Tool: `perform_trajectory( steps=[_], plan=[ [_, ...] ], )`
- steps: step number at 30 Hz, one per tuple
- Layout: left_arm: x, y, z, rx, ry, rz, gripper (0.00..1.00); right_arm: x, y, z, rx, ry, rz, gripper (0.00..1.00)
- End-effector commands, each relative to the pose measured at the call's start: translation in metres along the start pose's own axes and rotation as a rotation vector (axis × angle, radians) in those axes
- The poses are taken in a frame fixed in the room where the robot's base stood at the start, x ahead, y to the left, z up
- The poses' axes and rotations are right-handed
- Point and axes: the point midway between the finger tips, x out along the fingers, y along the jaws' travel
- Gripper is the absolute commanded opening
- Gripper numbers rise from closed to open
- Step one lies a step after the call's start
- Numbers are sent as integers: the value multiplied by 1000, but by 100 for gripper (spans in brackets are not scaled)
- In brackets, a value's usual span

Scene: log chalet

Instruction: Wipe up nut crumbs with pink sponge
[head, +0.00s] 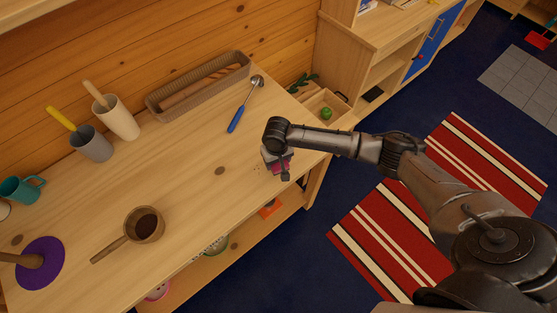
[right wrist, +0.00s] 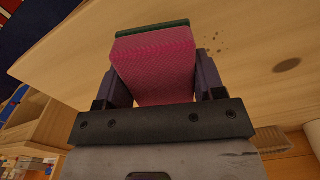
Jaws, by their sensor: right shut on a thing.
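The pink sponge (right wrist: 155,65) with a dark green layer at its far side fills the space between the fingers of my right gripper (right wrist: 155,80) in the right wrist view. In the head view the right gripper (head: 280,165) is over the right end of the wooden counter (head: 190,185), shut on the sponge (head: 277,168), which is partly hidden by the hand. Small brown nut crumbs (right wrist: 213,43) lie on the wood just beside the sponge in the right wrist view. I cannot tell whether the sponge touches the counter. My left gripper is not in view.
A blue-handled ladle (head: 241,112) and a long basket (head: 198,84) lie behind the gripper. A wooden pan (head: 143,224), a grey cup (head: 92,144) and a cream cup (head: 118,118) stand farther left. The counter's front edge is close to the gripper.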

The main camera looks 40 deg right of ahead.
Motion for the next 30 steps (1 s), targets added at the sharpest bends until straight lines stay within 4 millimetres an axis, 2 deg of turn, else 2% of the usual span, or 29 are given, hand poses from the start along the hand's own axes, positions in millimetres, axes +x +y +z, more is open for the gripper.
perform_trajectory(
  steps=[12, 30],
  plan=[
    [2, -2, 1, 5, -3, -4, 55, -33, -9, -3, -17, 2, 0, 44],
    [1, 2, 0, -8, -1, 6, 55, -38, -10, -3, -19, 1, 0, 44]
  ],
)
